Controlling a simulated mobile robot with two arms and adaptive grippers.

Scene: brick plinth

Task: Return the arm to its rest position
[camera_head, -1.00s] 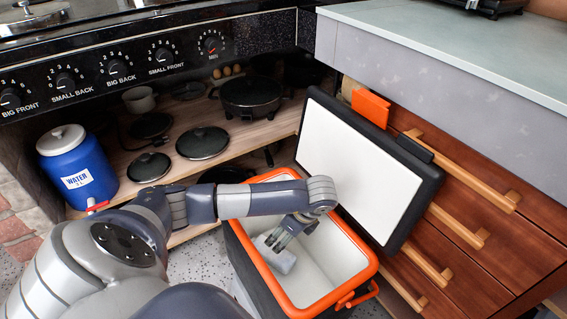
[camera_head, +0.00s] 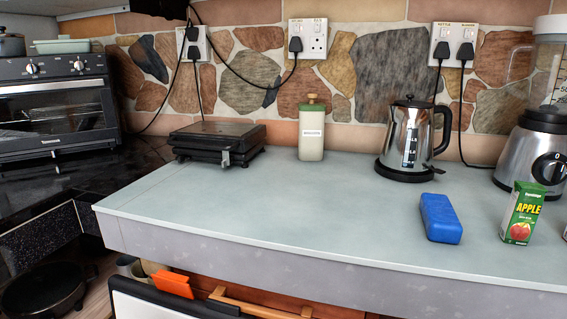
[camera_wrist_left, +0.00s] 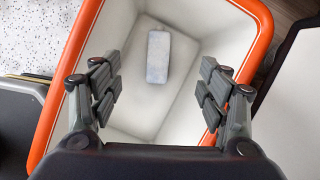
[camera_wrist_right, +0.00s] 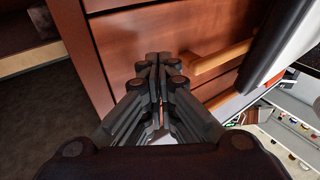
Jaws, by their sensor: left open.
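My left gripper (camera_wrist_left: 164,88) is open in the left wrist view, above the inside of a white box with an orange rim (camera_wrist_left: 262,22). A pale grey-white block (camera_wrist_left: 158,56) lies on the box floor beyond the fingertips, apart from them. Nothing is between the fingers. My right gripper (camera_wrist_right: 157,62) has its fingers together, with nothing visible held, in front of reddish wooden drawers (camera_wrist_right: 130,36). Neither gripper shows in the head view, which looks onto the counter.
The counter (camera_head: 290,215) holds a blue block (camera_head: 440,218), an apple juice carton (camera_head: 521,212), a kettle (camera_head: 407,140), a blender (camera_head: 540,145), a biscuit jar (camera_head: 311,132) and a black appliance (camera_head: 217,142). A wooden drawer handle (camera_wrist_right: 222,56) is close to my right gripper.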

